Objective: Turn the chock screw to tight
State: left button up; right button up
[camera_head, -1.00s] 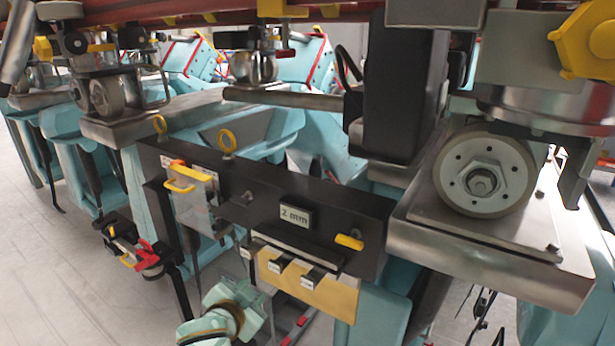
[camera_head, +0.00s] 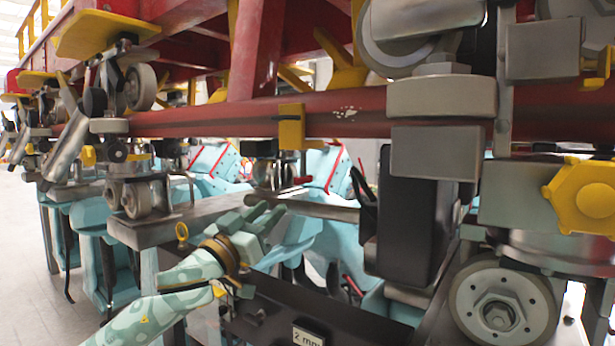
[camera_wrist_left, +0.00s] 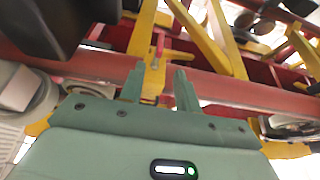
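My left gripper (camera_head: 268,214) is raised at the middle of the head view, with its green fingers apart and nothing seen between them. In the left wrist view its fingers (camera_wrist_left: 160,86) point at a red rail (camera_wrist_left: 85,66) with a yellow bracket (camera_wrist_left: 152,76) on it, some way beyond the tips. In the head view the yellow bracket (camera_head: 291,127) hangs on the red rail (camera_head: 220,121), above the gripper. A small red handle (camera_head: 301,181) shows below the bracket. I cannot tell for sure which part is the chock screw. My right gripper is not in view.
A dark block (camera_head: 408,215) and a wheel (camera_head: 502,308) stand to the right. A dark panel with a "2 mm" label (camera_head: 308,336) is below. Wheel assemblies (camera_head: 136,195) crowd the left.

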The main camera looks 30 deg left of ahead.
aim_at(308, 177)
pick_arm(q)
jog(key=p+x, duration=0.6)
jog(key=x, duration=0.7)
jog(key=shift+w+r, duration=0.1)
jog(key=shift+w, duration=0.15)
jog(key=shift+w+r, duration=0.1)
jog(key=shift+w, duration=0.6)
jog(key=shift+d, duration=0.1)
grip_shut()
